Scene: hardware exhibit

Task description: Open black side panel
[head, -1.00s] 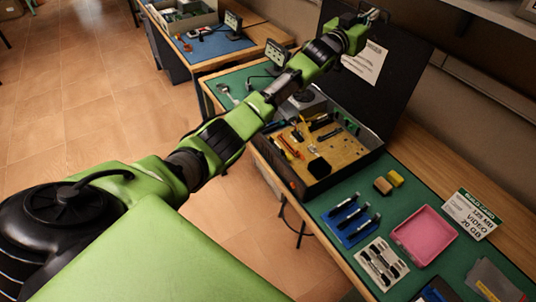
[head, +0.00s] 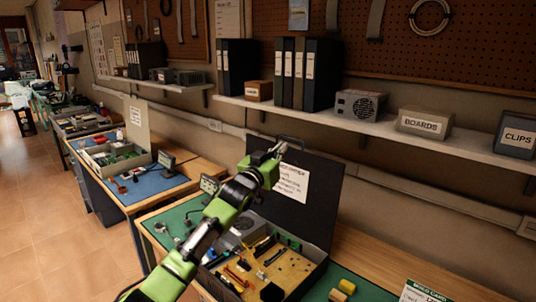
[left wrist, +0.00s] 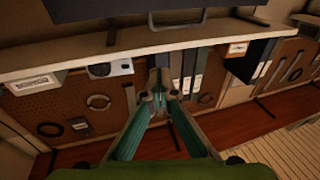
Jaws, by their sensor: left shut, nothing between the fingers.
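The black side panel (head: 318,200) stands raised, upright or nearly so, at the back of the open computer case (head: 318,275), with a white paper on its face. A handle (head: 291,140) sits on its top edge. My left gripper (head: 277,149) is shut and empty at the panel's top left, close to the handle; I cannot tell whether it touches. In the left wrist view, the closed fingers (left wrist: 160,88) show below the dark panel (left wrist: 110,8) and its handle (left wrist: 177,22), with a visible gap in the picture. My right gripper is out of view.
Tools and parts lie on the case's tan interior (head: 285,268). A shelf (head: 370,125) above carries binders (head: 305,75), a boards box (head: 424,122) and a clips box (head: 514,137). A second bench with a blue mat (head: 130,186) stands left. Floor space is free at left.

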